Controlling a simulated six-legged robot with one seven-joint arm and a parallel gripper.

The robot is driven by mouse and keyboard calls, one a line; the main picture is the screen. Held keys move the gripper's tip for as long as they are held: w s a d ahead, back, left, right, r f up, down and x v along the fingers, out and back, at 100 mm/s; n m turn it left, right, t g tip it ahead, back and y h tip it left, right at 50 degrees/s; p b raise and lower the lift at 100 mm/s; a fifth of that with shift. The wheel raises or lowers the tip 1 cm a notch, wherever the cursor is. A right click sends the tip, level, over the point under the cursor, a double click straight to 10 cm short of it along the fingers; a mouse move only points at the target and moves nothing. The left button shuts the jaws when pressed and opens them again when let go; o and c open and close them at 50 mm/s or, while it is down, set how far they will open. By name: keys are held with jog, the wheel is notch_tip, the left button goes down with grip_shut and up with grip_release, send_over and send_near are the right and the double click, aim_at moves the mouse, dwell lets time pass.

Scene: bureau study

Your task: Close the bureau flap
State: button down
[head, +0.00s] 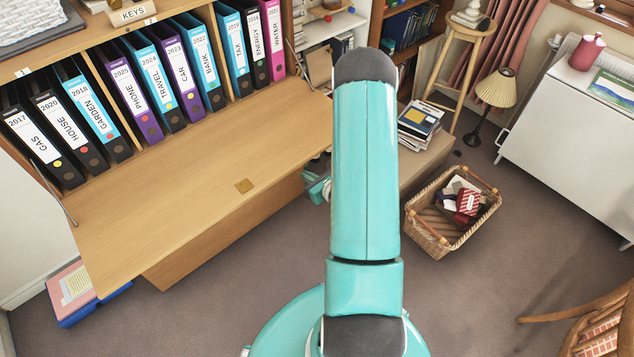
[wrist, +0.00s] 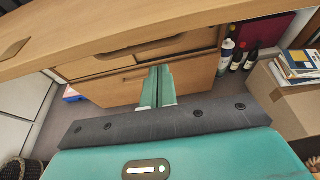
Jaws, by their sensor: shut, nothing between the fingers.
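The bureau flap (head: 175,205) is down, a flat wooden board lying about level in front of a row of binders. In the wrist view the flap (wrist: 110,35) crosses the top as a slanting board. My gripper (wrist: 156,88) is shut and empty, its fingers showing below the flap in front of the bureau drawers (wrist: 110,88). In the head view my gripper (head: 320,188) is mostly hidden behind my arm, just past the flap's right front corner.
Several binders (head: 150,80) stand inside the bureau, behind the flap. A wicker basket (head: 450,210) and a box with books (head: 420,120) stand to the right. Bottles (wrist: 238,55) stand beside the bureau. A blue folder (head: 95,305) lies below the flap's left. Carpet (head: 520,240) is clear.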

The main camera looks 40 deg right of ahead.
notch_tip(320, 180, up, 3)
jog(key=shift+r, duration=0.1)
jog(key=shift+d+r, duration=0.1)
jog(key=shift+r, duration=0.1)
dwell(0.4)
